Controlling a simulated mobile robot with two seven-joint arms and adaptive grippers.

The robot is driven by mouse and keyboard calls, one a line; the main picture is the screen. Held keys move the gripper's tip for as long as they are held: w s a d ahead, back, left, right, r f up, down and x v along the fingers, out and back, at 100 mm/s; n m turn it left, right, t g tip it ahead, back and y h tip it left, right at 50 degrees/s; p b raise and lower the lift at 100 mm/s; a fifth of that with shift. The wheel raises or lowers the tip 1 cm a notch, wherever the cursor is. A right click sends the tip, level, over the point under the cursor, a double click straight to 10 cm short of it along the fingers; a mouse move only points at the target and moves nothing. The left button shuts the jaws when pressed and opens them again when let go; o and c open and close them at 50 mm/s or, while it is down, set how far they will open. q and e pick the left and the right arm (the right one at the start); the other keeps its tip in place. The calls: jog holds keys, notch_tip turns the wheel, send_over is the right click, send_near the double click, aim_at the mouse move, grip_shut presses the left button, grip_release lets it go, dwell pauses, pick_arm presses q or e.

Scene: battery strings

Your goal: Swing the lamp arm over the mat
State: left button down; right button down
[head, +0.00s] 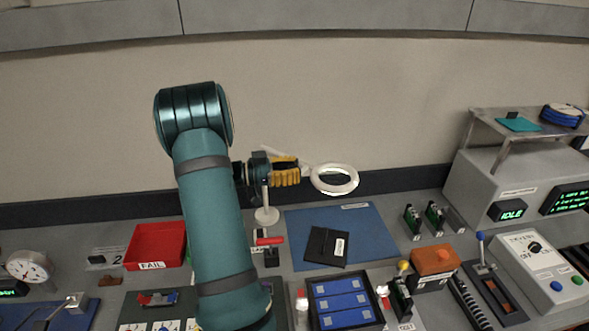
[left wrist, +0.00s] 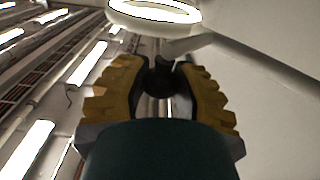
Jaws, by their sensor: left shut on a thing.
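The white ring lamp (head: 334,179) is above the back part of the blue mat (head: 378,240). Its round white base (head: 266,216) stands left of the mat. My left gripper (head: 297,172), with yellow fingers, is shut on the lamp at a dark grip part (left wrist: 160,78) beside the ring. In the left wrist view the lit ring (left wrist: 155,12) shows above the fingers, and the white lamp arm (left wrist: 262,62) runs off to the right. My left arm covers part of the bench. My right gripper is out of the picture.
A black case (head: 326,246) lies on the mat. A dark tray with blue cells (head: 341,302) stands in front. A red FAIL bin (head: 156,244) is at left. A red-handled switch (head: 269,241) stands near the lamp base. Small green devices (head: 412,219) stand right of the mat.

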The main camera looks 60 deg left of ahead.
pick_arm(q)
jog(key=c, duration=0.7)
grip_release()
jog(key=shift+o, duration=0.2)
jog(key=v, duration=1.2)
jog(key=shift+f, duration=0.1)
